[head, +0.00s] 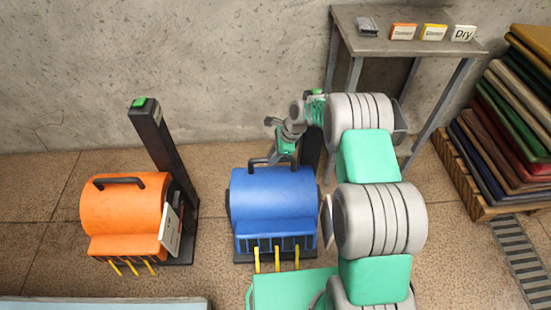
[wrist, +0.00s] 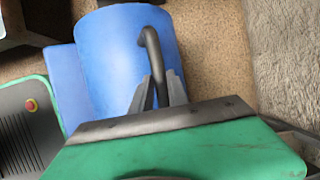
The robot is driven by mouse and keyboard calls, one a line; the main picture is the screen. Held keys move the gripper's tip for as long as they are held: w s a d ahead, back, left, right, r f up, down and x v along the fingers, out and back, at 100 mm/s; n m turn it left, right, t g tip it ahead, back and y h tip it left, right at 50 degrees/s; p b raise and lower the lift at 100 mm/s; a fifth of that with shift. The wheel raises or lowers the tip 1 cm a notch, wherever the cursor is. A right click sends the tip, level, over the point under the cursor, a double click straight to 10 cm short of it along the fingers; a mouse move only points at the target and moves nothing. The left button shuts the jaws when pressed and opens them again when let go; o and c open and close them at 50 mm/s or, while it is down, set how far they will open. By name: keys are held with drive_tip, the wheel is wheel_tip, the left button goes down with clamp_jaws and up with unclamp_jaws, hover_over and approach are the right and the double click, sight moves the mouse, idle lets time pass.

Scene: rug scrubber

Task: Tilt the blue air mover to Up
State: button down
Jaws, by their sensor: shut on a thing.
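The blue air mover (head: 272,195) stands on the floor in the middle of the head view, on a dark base with a dark post behind it. Its outlet grille with yellow strips faces the front, low down. In the wrist view its blue drum (wrist: 110,50) fills the upper middle. My gripper (head: 280,148) is at the top of the drum, and in the wrist view its two grey fingers (wrist: 160,92) are shut on the black handle (wrist: 151,45). In the head view the handle (head: 258,162) is partly hidden by my gripper.
An orange air mover (head: 125,210) with a white card stands to the left. A grey table (head: 400,45) with small labelled cards is at the back right. Stacked rugs (head: 520,120) on a pallet are at the far right, beside a floor drain (head: 525,255). A concrete wall is close behind.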

drive_tip(key=shift+w+r, duration=0.15)
drive_tip(key=shift+w, duration=0.05)
drive_tip(key=c, duration=1.6)
unclamp_jaws()
drive_tip(key=shift+a, duration=0.1)
drive_tip(key=o, duration=0.3)
drive_tip(key=shift+s, duration=0.1)
drive_tip(key=p+v, duration=0.2)
drive_tip(key=v, duration=0.5)
drive_tip(key=shift+d+r, duration=0.25)
